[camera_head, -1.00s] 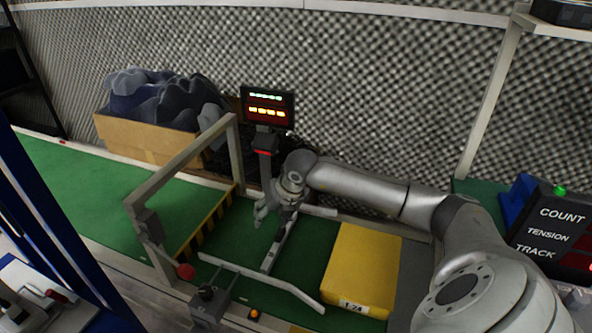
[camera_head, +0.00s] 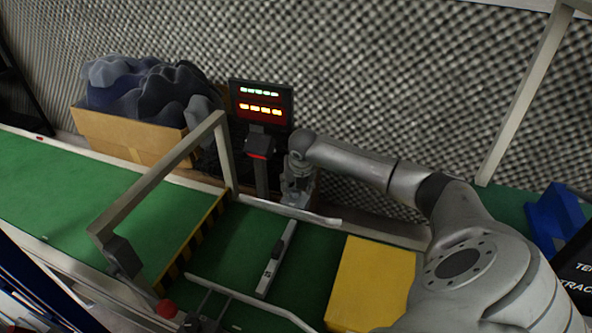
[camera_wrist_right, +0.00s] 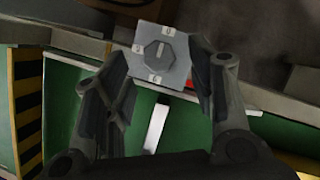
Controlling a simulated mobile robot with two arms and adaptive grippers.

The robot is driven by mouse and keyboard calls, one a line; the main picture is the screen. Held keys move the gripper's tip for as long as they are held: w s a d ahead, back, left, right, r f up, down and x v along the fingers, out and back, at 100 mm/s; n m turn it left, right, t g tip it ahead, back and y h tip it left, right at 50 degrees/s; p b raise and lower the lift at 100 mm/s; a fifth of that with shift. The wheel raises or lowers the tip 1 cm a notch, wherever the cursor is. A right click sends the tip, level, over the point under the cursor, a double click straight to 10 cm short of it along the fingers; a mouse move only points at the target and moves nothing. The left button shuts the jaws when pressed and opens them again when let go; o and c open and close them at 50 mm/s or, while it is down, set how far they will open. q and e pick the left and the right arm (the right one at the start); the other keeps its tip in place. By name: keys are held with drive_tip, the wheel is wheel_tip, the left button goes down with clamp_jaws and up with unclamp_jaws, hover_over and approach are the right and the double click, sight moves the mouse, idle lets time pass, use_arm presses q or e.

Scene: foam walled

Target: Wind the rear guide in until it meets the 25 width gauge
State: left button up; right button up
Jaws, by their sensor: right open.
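The rear guide (camera_head: 290,210) is a pale rail along the back edge of the green belt. The width gauge (camera_head: 276,260) looks to be the narrow grey bar lying across the belt; its far end is near the rear guide. Its number is not readable. My right gripper (camera_head: 297,196) is behind the belt's back edge, by the rear guide. In the right wrist view a grey knob (camera_wrist_right: 160,51) with a dark octagonal face and white marks shows between the open fingers of my right gripper (camera_wrist_right: 157,62). I cannot tell whether they touch it. My left gripper is out of view.
A front guide (camera_head: 250,298) runs along the near side. A yellow block (camera_head: 368,285) sits on the belt at right. A grey gantry frame (camera_head: 160,180) crosses the belt at left. A lit display (camera_head: 261,103) on a post and a carton of foam (camera_head: 130,140) stand behind.

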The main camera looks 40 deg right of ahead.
sight(296, 191)
drive_tip(key=shift+x, duration=1.55)
drive_tip(key=shift+r, duration=0.1)
drive_tip(key=c, duration=1)
